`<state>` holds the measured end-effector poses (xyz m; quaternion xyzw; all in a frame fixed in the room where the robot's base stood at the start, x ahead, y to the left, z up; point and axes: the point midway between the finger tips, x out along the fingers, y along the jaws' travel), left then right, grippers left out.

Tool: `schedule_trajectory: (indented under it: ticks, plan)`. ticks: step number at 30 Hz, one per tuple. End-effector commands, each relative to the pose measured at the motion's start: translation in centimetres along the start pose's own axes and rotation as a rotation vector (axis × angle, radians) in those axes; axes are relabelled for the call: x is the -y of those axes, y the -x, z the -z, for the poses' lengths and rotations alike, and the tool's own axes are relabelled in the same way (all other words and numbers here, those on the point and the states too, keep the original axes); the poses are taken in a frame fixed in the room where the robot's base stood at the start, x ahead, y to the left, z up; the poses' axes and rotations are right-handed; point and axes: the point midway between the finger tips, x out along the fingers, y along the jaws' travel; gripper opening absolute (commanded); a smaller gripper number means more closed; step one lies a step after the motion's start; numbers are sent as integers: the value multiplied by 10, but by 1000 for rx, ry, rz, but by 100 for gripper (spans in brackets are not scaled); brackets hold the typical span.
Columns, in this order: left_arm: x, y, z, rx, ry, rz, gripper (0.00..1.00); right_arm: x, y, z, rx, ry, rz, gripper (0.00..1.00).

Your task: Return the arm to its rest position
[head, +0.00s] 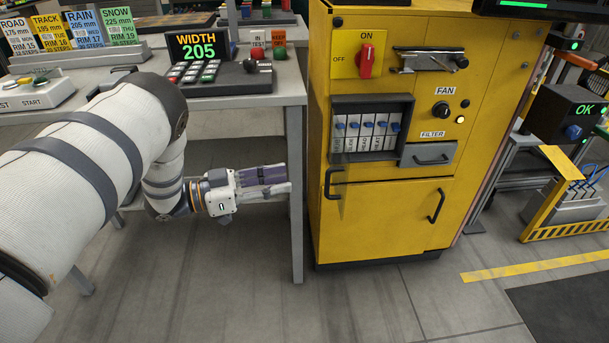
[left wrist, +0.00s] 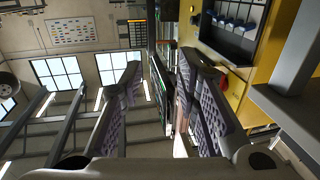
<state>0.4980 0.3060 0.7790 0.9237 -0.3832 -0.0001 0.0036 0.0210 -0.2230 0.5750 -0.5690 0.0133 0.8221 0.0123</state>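My left arm (head: 85,170) reaches in from the left of the head view, a white segmented arm with dark bands. Its gripper (head: 275,182) points right, beside the grey table's front leg and left of the yellow cabinet. In the left wrist view, the two purple-padded fingers (left wrist: 158,90) stand apart with an empty gap between them. The gripper is open and holds nothing. My right gripper is not in view.
The grey table (head: 240,102) carries a keypad console (head: 210,80) reading WIDTH 205 and several coloured tyre cards. The yellow cabinet (head: 385,210) has a red knob (head: 366,60) and handles. A dark box reading OK (head: 575,115) stands at right. Floor (head: 360,305) in front is clear.

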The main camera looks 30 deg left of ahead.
Motion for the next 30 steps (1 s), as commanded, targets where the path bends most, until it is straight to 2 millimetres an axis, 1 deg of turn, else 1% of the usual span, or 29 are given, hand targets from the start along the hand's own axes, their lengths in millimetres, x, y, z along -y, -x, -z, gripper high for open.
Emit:
schedule_trajectory:
  ticks: [1, 5, 17, 19, 20, 21, 23, 24, 26, 27, 29, 30]
  plan:
    - [1, 8, 0, 0, 0, 2, 30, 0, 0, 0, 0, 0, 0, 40]
    - [0, 17, 0, 0, 0, 0, 30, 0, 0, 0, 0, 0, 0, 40]
    - [0, 17, 0, 1, 1, 0, 30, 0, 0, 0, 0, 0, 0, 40]
    - [-2, 14, -9, 26, 18, 44, 30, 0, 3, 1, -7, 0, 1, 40]
    - [-4, 12, -19, 58, 37, 92, 30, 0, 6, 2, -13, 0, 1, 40]
    - [-9, 9, -39, 125, 75, 178, 30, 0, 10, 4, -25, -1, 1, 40]
    - [-29, 15, -81, 284, 162, 328, 30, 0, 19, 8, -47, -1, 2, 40]
    - [-50, 26, -110, 413, 226, 415, 30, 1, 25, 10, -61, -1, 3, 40]
    - [-90, 50, -148, 612, 319, 508, 30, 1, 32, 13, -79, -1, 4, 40]
    - [-120, 70, -166, 740, 376, 551, 30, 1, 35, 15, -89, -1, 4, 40]
    - [-167, 102, -185, 927, 456, 591, 30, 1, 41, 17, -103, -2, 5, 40]
    - [-199, 124, -192, 1048, 505, 608, 30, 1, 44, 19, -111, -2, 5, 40]
